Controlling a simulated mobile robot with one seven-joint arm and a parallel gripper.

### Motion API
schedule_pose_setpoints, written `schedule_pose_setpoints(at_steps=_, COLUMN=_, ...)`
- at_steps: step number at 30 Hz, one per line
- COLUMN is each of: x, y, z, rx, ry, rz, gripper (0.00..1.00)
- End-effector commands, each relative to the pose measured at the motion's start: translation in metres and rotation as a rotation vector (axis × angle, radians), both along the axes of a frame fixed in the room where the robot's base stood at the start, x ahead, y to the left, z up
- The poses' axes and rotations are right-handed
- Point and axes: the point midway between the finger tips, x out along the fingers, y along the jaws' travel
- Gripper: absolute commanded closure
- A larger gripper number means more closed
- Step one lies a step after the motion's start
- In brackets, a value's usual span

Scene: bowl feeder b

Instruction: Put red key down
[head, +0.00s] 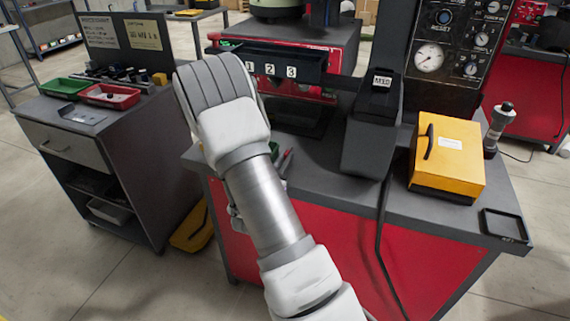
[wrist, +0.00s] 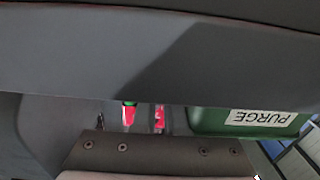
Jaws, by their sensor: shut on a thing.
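My gripper (wrist: 145,122) shows only in part at the bottom of the wrist view, as a dark bolted plate with its fingertips mostly hidden. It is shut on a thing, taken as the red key. Two small red pieces show just beyond the plate, one with a green end (wrist: 128,114) and one narrow strip (wrist: 160,118). I cannot tell which of them is the key.
A green bin marked PURGE (wrist: 222,121) is right of the gripper. A grey surface (wrist: 60,55) fills the upper wrist view. The bench holds a yellow box (head: 462,150), a dark chute (head: 370,145) and a small black tray (head: 503,224). A side cabinet (head: 130,160) stands left.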

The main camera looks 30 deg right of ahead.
Motion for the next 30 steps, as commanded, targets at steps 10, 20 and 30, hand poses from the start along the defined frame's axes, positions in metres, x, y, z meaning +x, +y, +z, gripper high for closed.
schedule_pose_setpoints(at_steps=10, x=0.000, y=0.000, z=-0.009, rx=0.000, ry=-0.001, rz=0.001, gripper=1.00)
schedule_pose_setpoints(at_steps=20, x=0.000, y=0.000, z=-0.010, rx=-0.001, ry=-0.001, rz=0.001, gripper=0.78)
schedule_pose_setpoints(at_steps=30, x=-0.009, y=0.014, z=-0.007, rx=0.002, ry=0.002, rz=0.006, gripper=0.78)
